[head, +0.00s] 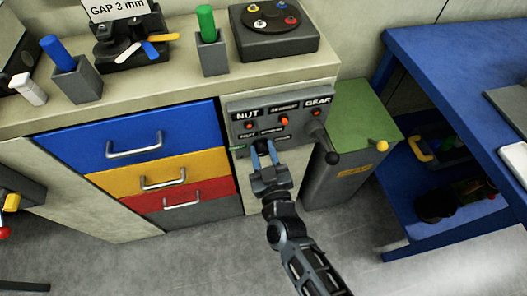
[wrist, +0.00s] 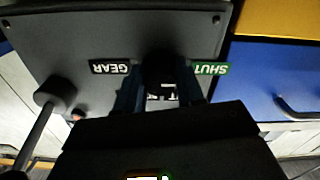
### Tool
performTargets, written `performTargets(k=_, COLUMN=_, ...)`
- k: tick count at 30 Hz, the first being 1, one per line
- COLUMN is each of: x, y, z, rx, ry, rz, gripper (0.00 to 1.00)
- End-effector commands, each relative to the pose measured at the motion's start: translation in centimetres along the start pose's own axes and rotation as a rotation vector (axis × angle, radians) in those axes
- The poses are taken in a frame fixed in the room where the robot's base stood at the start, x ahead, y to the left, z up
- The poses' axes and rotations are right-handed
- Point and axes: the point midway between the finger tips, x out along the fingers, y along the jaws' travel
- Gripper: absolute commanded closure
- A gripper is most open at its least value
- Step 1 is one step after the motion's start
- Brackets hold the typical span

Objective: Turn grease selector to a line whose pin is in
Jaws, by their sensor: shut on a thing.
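The grey grease panel (head: 235,113) is on the bench front, with NUT, GEAR and a middle label I cannot read. Below the labels sit a left red pin (head: 249,126), a middle orange-red pin (head: 284,122) and a right red pin (head: 316,114); I cannot tell which are in. My gripper (head: 265,155) is at the panel's lower edge. In the wrist view the dark selector knob (wrist: 160,72) is between my shut fingers, with an upside-down GEAR label (wrist: 115,67) left and a green SHUT label (wrist: 210,69) right. The selector's pointing direction is hidden.
A green-topped grey bin (head: 350,180) stands to the right. Blue, yellow and red drawers with handles (head: 135,147) are to the left. Floor in front is clear.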

Motion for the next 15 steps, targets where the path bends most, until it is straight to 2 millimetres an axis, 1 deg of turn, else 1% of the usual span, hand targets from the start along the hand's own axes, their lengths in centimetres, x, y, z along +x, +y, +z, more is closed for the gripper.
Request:
performTargets(k=1, x=-0.01, y=-0.02, z=0.0, rx=0.0, ry=0.0, rz=-0.001, gripper=0.77)
performTargets(k=6, x=-0.02, y=-0.03, z=0.01, rx=0.0, ry=0.0, rz=-0.001, gripper=0.93)
performTargets(k=15, x=-0.02, y=-0.02, z=0.05, rx=0.039, ry=0.0, rz=0.0, gripper=0.93)
